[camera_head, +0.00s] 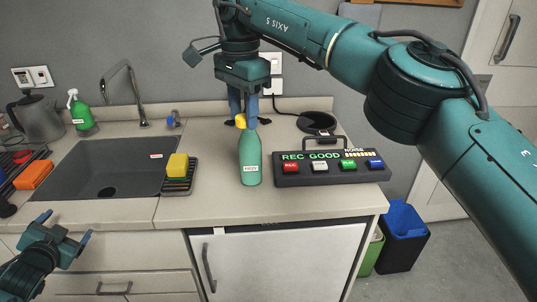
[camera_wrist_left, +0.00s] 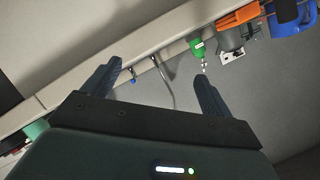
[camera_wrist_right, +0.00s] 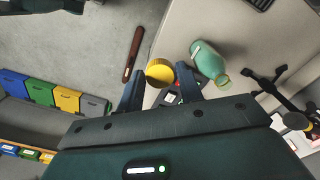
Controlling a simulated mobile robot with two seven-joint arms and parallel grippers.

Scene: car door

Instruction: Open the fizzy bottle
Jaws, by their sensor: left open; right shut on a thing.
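My right gripper (camera_head: 243,117) points down above the bottle and is shut on a yellow cap (camera_head: 240,121). The cap also shows between its fingertips in the right wrist view (camera_wrist_right: 160,72), apart from the bottle neck. My left gripper (camera_head: 66,232) is open and empty at the lower left, in front of the counter and far from the bottle.
A panel with coloured buttons (camera_head: 330,168) lies right of the bottle. A yellow sponge (camera_head: 177,166) on a rack and the dark sink (camera_head: 108,168) are to the left. A green spray bottle (camera_head: 80,114) and a kettle (camera_head: 40,120) stand at the back left. The counter in front of the bottle is clear.

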